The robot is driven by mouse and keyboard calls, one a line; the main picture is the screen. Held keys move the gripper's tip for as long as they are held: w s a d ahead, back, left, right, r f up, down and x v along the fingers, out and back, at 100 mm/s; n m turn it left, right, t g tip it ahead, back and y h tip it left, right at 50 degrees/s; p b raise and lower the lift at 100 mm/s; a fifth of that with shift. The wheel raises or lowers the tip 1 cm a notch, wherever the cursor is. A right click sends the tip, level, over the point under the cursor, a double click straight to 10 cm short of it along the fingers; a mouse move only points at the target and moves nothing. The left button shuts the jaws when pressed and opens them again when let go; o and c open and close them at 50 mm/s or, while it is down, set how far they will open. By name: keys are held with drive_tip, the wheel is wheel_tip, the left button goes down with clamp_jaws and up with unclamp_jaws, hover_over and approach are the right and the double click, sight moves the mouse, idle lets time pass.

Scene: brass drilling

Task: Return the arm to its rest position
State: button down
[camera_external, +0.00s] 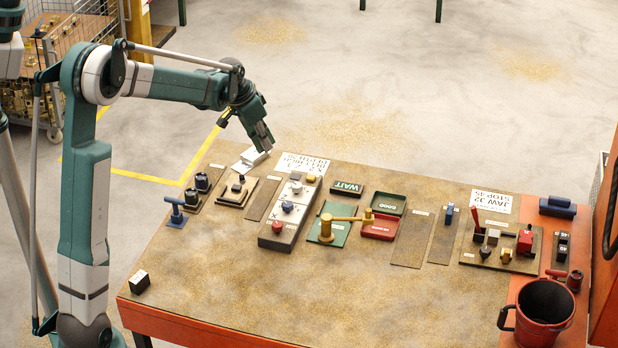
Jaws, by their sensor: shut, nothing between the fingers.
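My gripper (266,150) is at the end of my teal and white arm, over the far left edge of the workbench (240,270). It points down and to the right, with its fingers shut and nothing held. Its tips look close to a small stack of white papers (249,158); whether they touch I cannot tell. My arm is bent at the elbow, and its forearm reaches out to the right.
A grey block with coloured knobs (293,212), a brass-coloured lever (340,220) on a green plate, a green tray (389,203) and a red tray (380,228) cross the bench. The bench's front is mostly clear, except a black cube (139,282).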

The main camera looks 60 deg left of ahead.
drive_tip(key=s+d+r, duration=0.3)
drive_tip(key=d+r, duration=0.1)
drive_tip(key=d, duration=0.6)
drive_tip(key=s+d+r+t, duration=0.1)
drive_tip(key=s+d+r, duration=0.3)
drive_tip(key=d, duration=0.6)
drive_tip(key=s+d+r, duration=0.3)
drive_tip(key=d+r, duration=0.1)
drive_tip(key=d, duration=0.6)
drive_tip(key=s+d+f+m+t, duration=0.1)
drive_tip(key=s+d+f+t, duration=0.1)
drive_tip(key=s+d, duration=1.7)
drive_tip(key=shift+s+d+f+h, duration=0.25)
drive_tip(key=shift+s+f+h, duration=0.05)
drive_tip(key=shift+s+f, duration=0.35)
drive_tip(key=shift+r, duration=0.1)
